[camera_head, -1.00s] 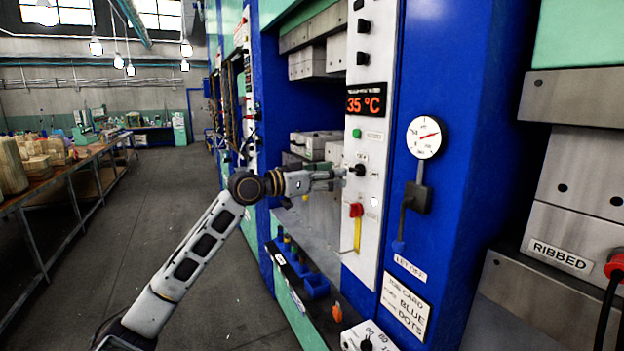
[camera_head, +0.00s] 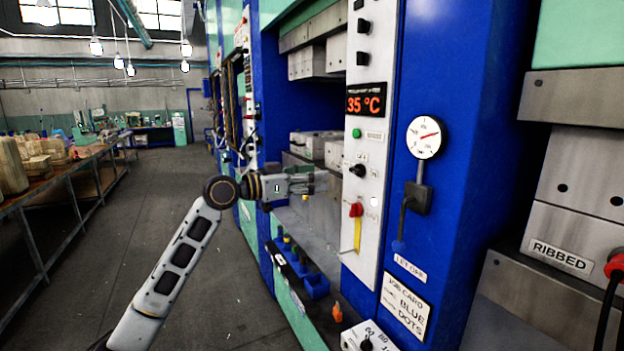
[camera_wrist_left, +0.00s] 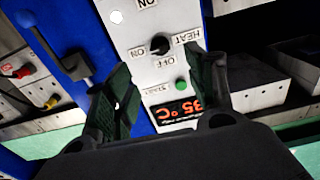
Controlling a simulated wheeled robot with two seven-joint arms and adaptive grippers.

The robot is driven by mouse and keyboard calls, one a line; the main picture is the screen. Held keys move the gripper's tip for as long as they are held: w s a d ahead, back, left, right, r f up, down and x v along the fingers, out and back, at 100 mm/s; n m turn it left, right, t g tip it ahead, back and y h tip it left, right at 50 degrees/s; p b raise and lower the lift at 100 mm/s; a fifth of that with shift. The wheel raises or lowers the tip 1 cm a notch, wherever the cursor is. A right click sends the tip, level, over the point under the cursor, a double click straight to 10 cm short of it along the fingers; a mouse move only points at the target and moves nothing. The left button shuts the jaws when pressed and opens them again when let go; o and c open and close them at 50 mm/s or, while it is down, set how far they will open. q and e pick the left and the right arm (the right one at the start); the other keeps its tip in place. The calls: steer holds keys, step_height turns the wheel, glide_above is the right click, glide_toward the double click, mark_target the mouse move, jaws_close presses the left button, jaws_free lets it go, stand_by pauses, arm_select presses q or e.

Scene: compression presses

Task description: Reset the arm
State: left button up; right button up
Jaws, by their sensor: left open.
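My left arm reaches in from the lower left in the head view. My left gripper (camera_head: 318,184) is in front of the blue press, a little left of the white control panel (camera_head: 363,130), apart from it. In the left wrist view its two dark fingers (camera_wrist_left: 165,95) are spread with nothing between them. Beyond them are a black rotary knob (camera_wrist_left: 160,44) labelled HEAT, OFF and ON, a green button (camera_wrist_left: 181,85) and the red 35 °C display (camera_wrist_left: 178,113). The knob also shows in the head view (camera_head: 357,170). My right gripper is not in view.
A round gauge (camera_head: 425,137) and a lever (camera_head: 417,198) are on the blue column right of the panel. Blue bins (camera_head: 316,286) stand below. A long workbench (camera_head: 70,165) is at left, with open floor between.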

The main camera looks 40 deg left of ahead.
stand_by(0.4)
